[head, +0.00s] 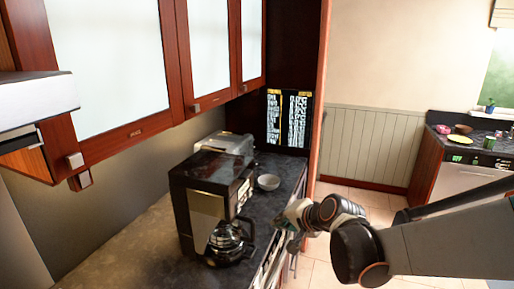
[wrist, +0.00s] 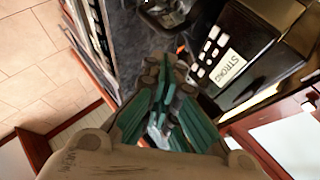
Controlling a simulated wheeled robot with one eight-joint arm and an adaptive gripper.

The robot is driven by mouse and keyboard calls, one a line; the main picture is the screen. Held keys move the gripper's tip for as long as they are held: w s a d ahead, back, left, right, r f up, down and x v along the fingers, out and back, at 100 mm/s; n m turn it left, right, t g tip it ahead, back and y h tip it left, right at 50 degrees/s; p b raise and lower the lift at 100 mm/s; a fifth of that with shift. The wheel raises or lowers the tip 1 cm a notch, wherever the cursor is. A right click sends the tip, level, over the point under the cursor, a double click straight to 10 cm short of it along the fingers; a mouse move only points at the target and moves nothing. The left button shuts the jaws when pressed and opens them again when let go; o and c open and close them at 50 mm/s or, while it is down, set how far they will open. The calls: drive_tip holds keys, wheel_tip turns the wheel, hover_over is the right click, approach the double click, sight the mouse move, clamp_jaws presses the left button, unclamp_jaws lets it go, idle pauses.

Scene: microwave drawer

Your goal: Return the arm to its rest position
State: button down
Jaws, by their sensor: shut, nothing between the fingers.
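My arm reaches in from the lower right of the head view, over the front edge of the dark counter (head: 276,205). My gripper (head: 284,218) is at its left end, right of the coffee maker's glass carafe (head: 226,240) and apart from it. In the wrist view my gripper (wrist: 166,72) shows teal fingers that are shut with nothing between them. The black and silver coffee maker (head: 205,190) stands on the counter; it also shows in the wrist view, with buttons and a "STRONG" label (wrist: 228,68).
A white bowl (head: 268,182) sits on the counter behind my gripper. A silver appliance (head: 224,143) stands behind the coffee maker. Wooden cabinets (head: 176,50) hang above. Open tiled floor (head: 325,188) lies right of the counter. A second counter (head: 460,150) with small items is at far right.

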drive_tip(key=s+d+f+n+h+b, duration=0.1)
drive_tip(key=s+d, duration=0.3)
drive_tip(key=s, duration=0.4)
drive_tip(key=s+d+f+n+g+h+b, duration=0.1)
drive_tip(key=s+d+n+b, duration=0.3)
drive_tip(key=s, duration=0.5)
drive_tip(key=s+d+f+n+h+b, duration=0.2)
drive_tip(key=s+d, duration=0.4)
drive_tip(key=s, duration=0.3)
drive_tip(key=shift+f+g+h+b, duration=0.4)
drive_tip(key=shift+f+h+b, duration=0.3)
drive_tip(key=shift+h, duration=0.1)
drive_tip(key=shift+a, duration=0.15)
